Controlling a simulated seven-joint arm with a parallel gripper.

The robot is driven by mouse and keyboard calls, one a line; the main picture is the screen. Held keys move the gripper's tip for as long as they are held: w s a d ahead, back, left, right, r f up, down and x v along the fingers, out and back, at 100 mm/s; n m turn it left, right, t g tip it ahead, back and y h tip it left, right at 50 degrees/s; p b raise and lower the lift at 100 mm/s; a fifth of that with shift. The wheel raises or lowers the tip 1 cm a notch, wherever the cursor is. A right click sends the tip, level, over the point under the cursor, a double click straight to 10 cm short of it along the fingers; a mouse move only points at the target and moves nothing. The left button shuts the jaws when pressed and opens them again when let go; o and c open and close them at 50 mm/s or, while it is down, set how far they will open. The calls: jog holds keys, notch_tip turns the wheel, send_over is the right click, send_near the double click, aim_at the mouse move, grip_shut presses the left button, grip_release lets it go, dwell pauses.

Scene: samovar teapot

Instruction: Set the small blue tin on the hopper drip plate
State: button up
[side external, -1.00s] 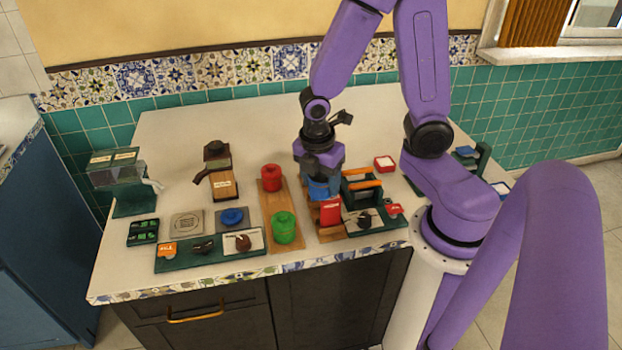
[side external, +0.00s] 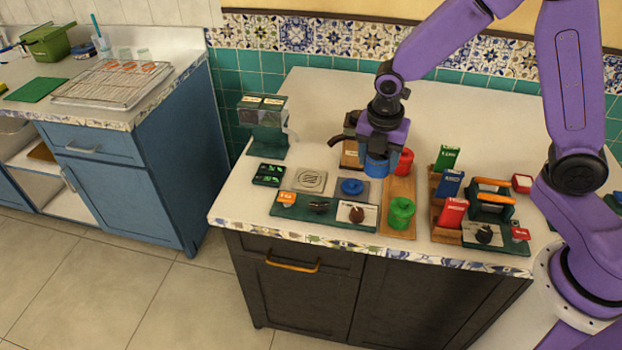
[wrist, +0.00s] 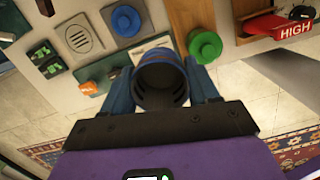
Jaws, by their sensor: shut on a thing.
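My gripper (side external: 378,153) is shut on a blue tin (side external: 376,168) and holds it upright above the counter, left of the red canister. In the wrist view the tin (wrist: 160,84) is a hollow blue cylinder with a dark inside, between the two blue fingers. The clear hopper (side external: 265,118) with a green base and a spout stands at the left. A pale square plate with a round grooved pattern (side external: 310,180), seemingly the drip plate, lies in front of it and to its right. The plate (wrist: 78,37) is bare in the wrist view.
A blue round piece (side external: 352,187) sits on a grey tile right of the plate. Red (side external: 404,161) and green canisters (side external: 401,212) stand on a wooden board. A brown grinder (side external: 351,150) is behind my gripper.

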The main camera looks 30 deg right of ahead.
jog(key=w+a+n, duration=0.2)
jog(key=w+a, duration=0.1)
jog(key=w, duration=0.2)
send_over(311, 177)
jog(key=s, duration=0.1)
jog(key=f, duration=0.8)
jog(key=shift+s+a+f, duration=0.2)
jog(key=shift+f, duration=0.2)
jog(key=shift+w+a+f, duration=0.1)
jog(key=shift+w+f, duration=0.35)
jog(key=shift+f, duration=1.7)
jog(key=shift+f, duration=0.1)
jog(key=o, duration=1.1)
jog(key=shift+c, duration=0.2)
